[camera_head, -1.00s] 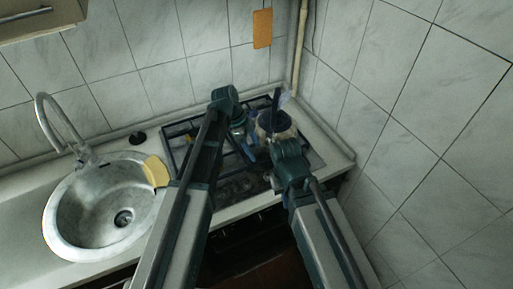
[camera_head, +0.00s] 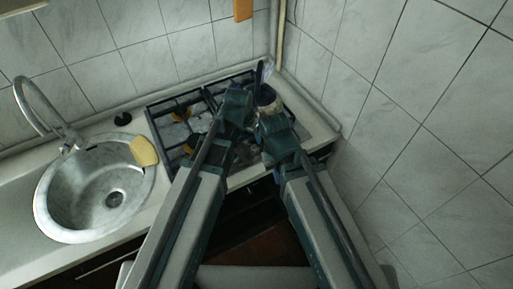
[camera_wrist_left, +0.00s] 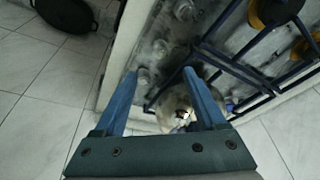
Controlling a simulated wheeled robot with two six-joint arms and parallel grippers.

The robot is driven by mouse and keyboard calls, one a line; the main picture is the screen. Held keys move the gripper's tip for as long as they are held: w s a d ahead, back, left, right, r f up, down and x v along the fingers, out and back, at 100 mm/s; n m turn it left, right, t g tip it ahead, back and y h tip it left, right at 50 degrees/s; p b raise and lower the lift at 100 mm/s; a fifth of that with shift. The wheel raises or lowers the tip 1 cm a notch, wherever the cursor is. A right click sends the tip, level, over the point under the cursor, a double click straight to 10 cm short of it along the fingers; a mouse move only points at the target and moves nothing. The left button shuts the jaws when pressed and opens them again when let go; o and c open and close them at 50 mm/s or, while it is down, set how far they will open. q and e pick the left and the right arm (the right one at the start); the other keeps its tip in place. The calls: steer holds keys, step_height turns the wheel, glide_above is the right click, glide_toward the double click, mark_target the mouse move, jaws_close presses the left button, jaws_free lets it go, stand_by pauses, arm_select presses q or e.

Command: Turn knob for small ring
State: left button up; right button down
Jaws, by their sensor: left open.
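Several pale knobs show in the left wrist view, including one knob (camera_wrist_left: 143,77) by the left fingertip and another knob (camera_wrist_left: 160,47) farther along the hob's metal strip. My left gripper (camera_wrist_left: 159,75) is open, its two blue fingers spread over this strip, with nothing seen held. In the head view my left gripper (camera_head: 238,106) is over the hob and its fingertips are hidden. My right gripper (camera_head: 272,130) is beside it, close to a pale pot (camera_head: 268,104); its fingers are hidden. I cannot make out a small ring marking.
The hob (camera_head: 158,128) has dark grates and yellow-topped burners (camera_wrist_left: 272,10). The pale pot is near the left gripper's right finger in the wrist view. A sink (camera_head: 60,205) and yellow sponge (camera_head: 144,151) lie left. A tiled wall (camera_head: 400,130) closes the right.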

mark_target(255, 147)
arm_select(q)
steer(key=n, duration=0.1)
steer(key=s+n+t, duration=0.1)
steer(key=d+n, duration=0.1)
steer(key=shift+s+r+n+y, duration=0.15)
steer(key=shift+r+n+y, duration=0.15)
steer(key=shift+r, duration=0.05)
steer(key=shift+f, duration=0.15)
steer(key=b+x, duration=1.2)
steer(key=shift+w+f, duration=0.2)
steer(key=shift+f, duration=0.05)
steer(key=shift+w+f+b, duration=0.3)
steer(key=shift+f+b, duration=0.1)
steer(key=shift+f, duration=0.05)
jaws_close()
